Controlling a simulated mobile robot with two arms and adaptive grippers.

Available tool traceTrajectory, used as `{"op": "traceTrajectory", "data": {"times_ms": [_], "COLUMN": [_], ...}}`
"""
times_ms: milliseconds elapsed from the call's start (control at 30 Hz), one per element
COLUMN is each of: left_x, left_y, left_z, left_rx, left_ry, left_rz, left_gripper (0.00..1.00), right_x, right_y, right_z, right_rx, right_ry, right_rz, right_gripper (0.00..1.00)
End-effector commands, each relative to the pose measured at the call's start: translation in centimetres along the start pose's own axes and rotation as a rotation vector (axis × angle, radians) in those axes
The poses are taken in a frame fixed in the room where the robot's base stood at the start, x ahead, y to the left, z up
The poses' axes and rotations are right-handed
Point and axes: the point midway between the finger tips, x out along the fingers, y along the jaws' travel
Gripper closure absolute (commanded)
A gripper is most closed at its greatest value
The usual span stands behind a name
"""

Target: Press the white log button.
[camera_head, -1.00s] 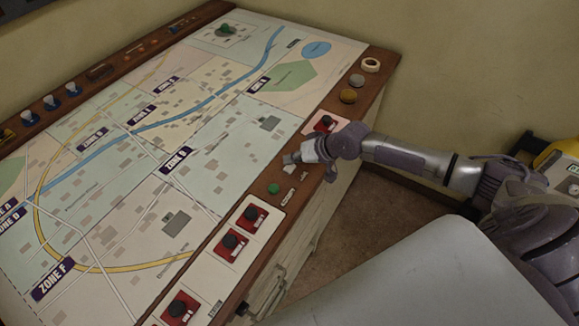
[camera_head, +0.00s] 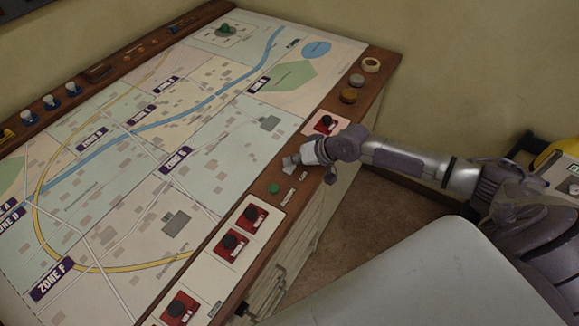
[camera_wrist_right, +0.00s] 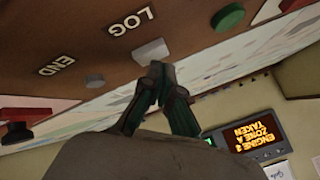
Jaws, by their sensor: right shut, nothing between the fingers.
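The white log button (camera_wrist_right: 152,50) is a small pale block on the console's brown wooden edge, beside the word LOG in the right wrist view. In the head view, it shows as a pale spot (camera_head: 289,169) just below my fingertips. My right gripper (camera_head: 287,161) is shut and empty. In the right wrist view, its dark fingertips (camera_wrist_right: 157,70) are together at the near edge of the white button. I cannot tell whether they touch it. My left gripper is not in view.
A green button (camera_head: 273,188) sits beside the log button; a grey button (camera_wrist_right: 95,80) marked END is on its other side. Red switch panels (camera_head: 230,243) lie along the same edge. The map (camera_head: 130,150) fills the console top. A lit display (camera_wrist_right: 252,133) shows beyond.

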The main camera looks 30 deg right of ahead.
Motion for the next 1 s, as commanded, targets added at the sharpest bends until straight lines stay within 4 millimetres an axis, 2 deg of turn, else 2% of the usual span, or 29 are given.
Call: {"op": "traceTrajectory", "data": {"times_ms": [800, 1000], "left_x": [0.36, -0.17], "left_y": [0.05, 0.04], "left_z": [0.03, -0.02], "left_rx": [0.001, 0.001], "left_ry": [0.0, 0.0], "left_rz": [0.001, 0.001], "left_gripper": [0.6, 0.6], "right_x": [0.54, 0.18], "right_y": [0.4, 0.14], "right_z": [0.45, 0.21], "right_rx": [0.001, 0.001], "right_ry": [-0.002, -0.002], "right_rz": [0.0, 0.001], "right_gripper": [1.0, 1.0]}}
